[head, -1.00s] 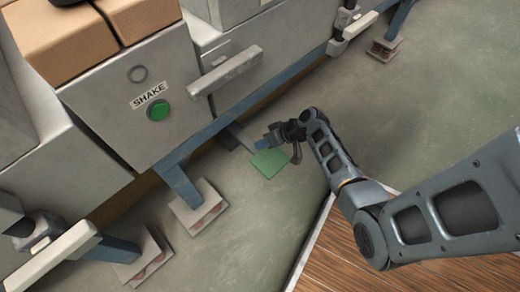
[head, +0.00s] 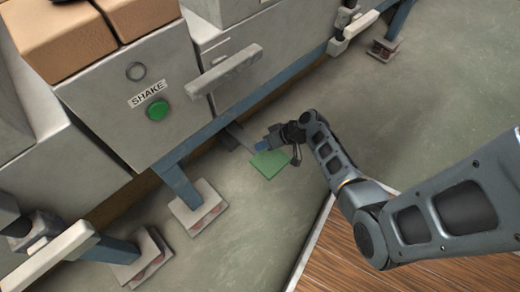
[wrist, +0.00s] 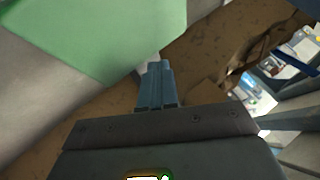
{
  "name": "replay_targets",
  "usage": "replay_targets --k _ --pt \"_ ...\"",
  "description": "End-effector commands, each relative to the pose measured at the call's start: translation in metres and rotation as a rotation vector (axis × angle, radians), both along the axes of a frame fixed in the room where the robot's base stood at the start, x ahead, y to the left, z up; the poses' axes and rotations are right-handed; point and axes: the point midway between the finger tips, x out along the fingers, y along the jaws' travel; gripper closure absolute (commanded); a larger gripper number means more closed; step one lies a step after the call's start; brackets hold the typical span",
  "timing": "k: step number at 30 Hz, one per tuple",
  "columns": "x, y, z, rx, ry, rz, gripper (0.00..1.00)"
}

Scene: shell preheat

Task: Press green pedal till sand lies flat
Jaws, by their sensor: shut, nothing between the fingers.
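The green pedal (head: 271,164) is a flat plate low over the floor, at the end of a grey bar from under the machine. My gripper (head: 261,146) is shut and empty at the pedal's upper edge in the head view. In the wrist view the pedal (wrist: 100,35) fills the upper left, and the shut blue fingertips (wrist: 154,75) lie just below and right of it in the picture. I cannot tell whether they touch it. No sand can be made out in either view.
A grey machine cabinet carries a SHAKE label (head: 146,94) and a round green button (head: 157,110). A blue rail and leg (head: 178,185) on a footed plate stand left of the pedal. Open floor (head: 430,110) lies to the right.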

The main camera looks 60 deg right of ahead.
Motion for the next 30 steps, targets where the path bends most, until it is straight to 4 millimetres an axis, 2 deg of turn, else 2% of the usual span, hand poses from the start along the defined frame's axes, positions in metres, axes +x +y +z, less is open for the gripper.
replay_targets --k 30 --pt "-0.001 0.001 -0.012 0.003 0.002 0.001 1.00"
